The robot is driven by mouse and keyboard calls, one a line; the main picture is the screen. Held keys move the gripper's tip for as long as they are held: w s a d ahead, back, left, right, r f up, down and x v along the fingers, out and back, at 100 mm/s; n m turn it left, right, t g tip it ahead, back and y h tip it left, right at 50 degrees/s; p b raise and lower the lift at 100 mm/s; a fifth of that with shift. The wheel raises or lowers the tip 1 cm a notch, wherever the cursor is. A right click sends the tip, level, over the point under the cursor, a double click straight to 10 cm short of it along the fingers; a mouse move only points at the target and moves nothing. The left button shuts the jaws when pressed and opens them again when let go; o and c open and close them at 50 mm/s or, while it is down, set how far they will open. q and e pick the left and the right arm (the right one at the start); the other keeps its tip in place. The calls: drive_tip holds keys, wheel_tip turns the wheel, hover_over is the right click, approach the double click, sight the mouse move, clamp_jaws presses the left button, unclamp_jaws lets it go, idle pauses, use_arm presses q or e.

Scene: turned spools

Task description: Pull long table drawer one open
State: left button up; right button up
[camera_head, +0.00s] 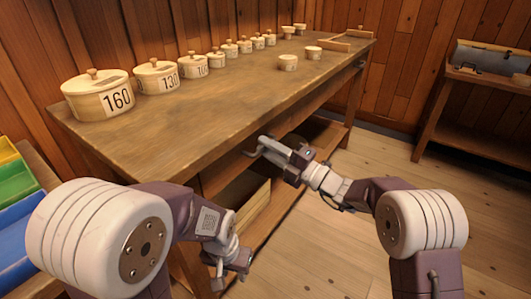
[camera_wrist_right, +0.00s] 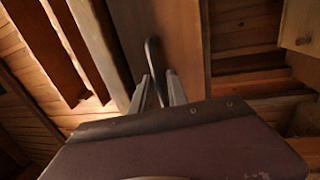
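The long wooden table (camera_head: 200,122) runs from the near left to the far right in the head view. My right gripper (camera_head: 262,147) is at the table's front side, below the top's edge. In the right wrist view a dark curved handle (camera_wrist_right: 152,62) stands out from a wooden front (camera_wrist_right: 180,40). The fingers of my right gripper (camera_wrist_right: 159,88) are apart, with the handle's end between them and a gap beside it. No drawer gap is clearly visible; my arm hides part of the front. My left gripper (camera_head: 232,265) hangs low at the table's near end, its fingers unclear.
Lidded round boxes, including those marked 160 (camera_head: 98,100) and 130 (camera_head: 157,80), line the table's back edge. Blue (camera_head: 18,235) and green (camera_head: 15,183) bins stand at the left. A side bench (camera_head: 475,90) stands at the right. Open floor (camera_head: 340,240) lies before the table.

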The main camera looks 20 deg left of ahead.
drive_tip(key=shift+w+a+r, duration=0.1)
drive_tip(key=shift+a, duration=0.15)
clamp_jaws()
idle(1.3)
